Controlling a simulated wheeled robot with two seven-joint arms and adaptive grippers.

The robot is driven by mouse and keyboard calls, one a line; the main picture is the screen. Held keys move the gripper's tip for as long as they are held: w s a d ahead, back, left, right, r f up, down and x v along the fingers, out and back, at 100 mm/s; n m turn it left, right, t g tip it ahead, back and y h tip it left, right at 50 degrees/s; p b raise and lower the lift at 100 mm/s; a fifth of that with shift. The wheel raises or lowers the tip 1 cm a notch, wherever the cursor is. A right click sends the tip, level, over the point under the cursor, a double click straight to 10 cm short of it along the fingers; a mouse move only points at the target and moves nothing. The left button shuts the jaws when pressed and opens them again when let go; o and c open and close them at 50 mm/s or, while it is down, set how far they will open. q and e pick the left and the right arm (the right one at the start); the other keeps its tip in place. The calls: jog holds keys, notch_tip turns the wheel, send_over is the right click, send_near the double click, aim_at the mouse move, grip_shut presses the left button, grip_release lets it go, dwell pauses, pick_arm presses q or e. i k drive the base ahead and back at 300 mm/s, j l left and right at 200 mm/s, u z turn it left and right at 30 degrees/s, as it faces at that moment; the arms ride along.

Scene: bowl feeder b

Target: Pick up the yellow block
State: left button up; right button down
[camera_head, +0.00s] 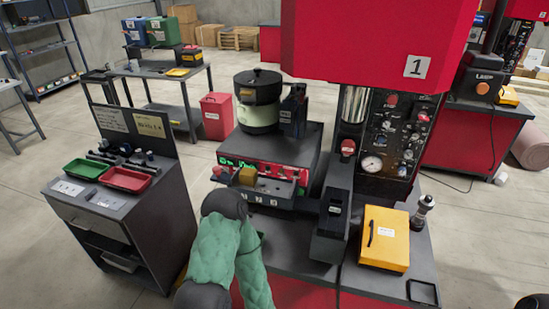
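A small dull-yellow block (247,176) sits at the front of the bowl feeder, near its red control panel (265,174). It looks upright, and I cannot tell exactly what it rests on. One of my arms, green with dark joints, rises from the bottom middle of the view, its top joint just below and left of the block. No gripper fingers show on it, and nothing is seen holding the block. My other gripper is not visible either.
The feeder's dark bowl (258,97) stands behind the block. A red press (375,40) with a dark chute rises to the right. A yellow case (386,237) lies on the right bench. A cart at left holds green (87,168) and red (127,179) trays. Open floor separates them.

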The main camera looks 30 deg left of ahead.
aim_at(248, 176)
jog(key=u, duration=1.05)
jog(key=j, duration=0.2)
jog(key=i, duration=0.05)
